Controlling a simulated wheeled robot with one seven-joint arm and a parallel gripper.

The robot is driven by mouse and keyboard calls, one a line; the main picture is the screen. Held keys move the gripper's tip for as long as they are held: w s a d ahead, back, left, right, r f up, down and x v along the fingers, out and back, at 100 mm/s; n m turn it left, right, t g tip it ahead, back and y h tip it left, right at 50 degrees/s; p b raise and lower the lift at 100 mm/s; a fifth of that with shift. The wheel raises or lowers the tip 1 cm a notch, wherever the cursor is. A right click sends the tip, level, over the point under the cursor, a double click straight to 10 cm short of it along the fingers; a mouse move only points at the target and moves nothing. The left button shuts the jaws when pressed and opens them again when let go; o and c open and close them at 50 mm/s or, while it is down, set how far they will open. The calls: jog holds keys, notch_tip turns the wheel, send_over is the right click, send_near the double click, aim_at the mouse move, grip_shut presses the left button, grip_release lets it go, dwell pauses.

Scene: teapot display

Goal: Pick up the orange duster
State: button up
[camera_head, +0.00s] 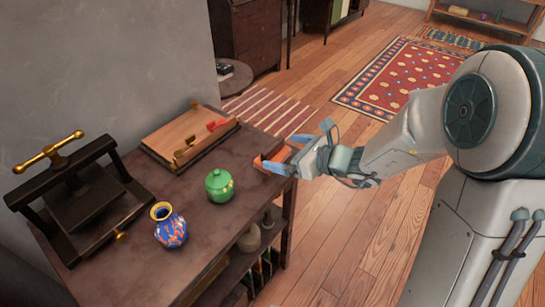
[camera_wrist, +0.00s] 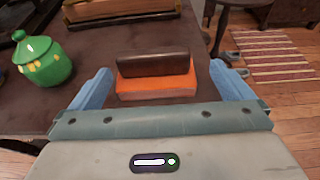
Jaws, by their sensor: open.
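The orange duster (camera_wrist: 157,86) has an orange base and a dark brown block on top. It lies on the dark table between my gripper's two blue fingers in the wrist view, with visible gaps on both sides. My gripper (camera_wrist: 160,72) is open, and its fingers are not closed on the duster. In the head view, my gripper (camera_head: 279,152) reaches in over the table's right edge. Only some orange of the duster (camera_head: 262,163) shows there, partly hidden by the fingers.
A green lidded jar (camera_head: 219,186) stands left of my gripper. A blue patterned vase (camera_head: 169,226) and a black press with brass handle (camera_head: 80,185) stand further left. A wooden board (camera_head: 190,146) with red and brass pieces lies behind. Bare tabletop separates the jar and duster.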

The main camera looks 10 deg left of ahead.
aim_at(276, 149)
jog(key=x, duration=0.4)
jog(key=b+x, duration=0.1)
jog(key=shift+s+a+r, duration=0.15)
jog(key=shift+a+r, duration=0.05)
jog(key=shift+a, duration=0.4)
jog(key=c, duration=0.7)
